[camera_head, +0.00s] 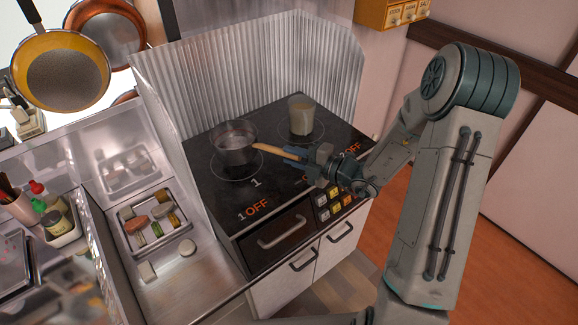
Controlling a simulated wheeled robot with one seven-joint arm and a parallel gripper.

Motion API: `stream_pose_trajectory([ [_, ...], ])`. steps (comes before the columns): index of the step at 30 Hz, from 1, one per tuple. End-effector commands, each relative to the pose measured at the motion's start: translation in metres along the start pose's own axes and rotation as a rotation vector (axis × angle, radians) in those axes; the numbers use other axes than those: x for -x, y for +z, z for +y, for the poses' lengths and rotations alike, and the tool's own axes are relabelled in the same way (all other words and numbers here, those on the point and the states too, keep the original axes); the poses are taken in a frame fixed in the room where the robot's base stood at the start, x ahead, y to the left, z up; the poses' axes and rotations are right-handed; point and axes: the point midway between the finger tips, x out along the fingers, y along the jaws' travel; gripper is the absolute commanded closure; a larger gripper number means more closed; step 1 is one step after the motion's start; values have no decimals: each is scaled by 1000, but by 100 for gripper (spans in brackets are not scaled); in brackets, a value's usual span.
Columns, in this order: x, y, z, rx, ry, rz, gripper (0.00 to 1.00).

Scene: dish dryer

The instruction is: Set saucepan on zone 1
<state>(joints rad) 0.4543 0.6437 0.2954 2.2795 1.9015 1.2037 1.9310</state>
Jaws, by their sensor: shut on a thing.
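The saucepan (234,146) is a small grey metal pot with a wooden handle (272,150). It is upright over zone 1 (238,170), the ringed area at the left of the black stovetop marked with a "1". I cannot tell whether its base touches the surface. My gripper (298,157) is shut on the right end of the wooden handle. The fingertips partly hide that end.
A pale cup-like pot (300,115) stands on the back right of the stovetop. A corrugated metal splash guard (250,70) closes off the back and left. A tray of small items (157,222) lies on the steel counter at left.

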Motion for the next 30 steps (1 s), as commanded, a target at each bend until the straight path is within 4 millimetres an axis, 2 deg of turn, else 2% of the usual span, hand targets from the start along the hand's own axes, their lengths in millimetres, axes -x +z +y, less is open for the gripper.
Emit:
stream_pose_trajectory([
  [5,-11,2,-6,0,2,1,100],
  [15,-15,9,-41,0,2,0,100],
  [27,-16,10,-45,0,3,0,100],
  [28,-15,10,-46,-1,0,-1,77],
  [30,-15,10,-46,0,0,-1,58],
])
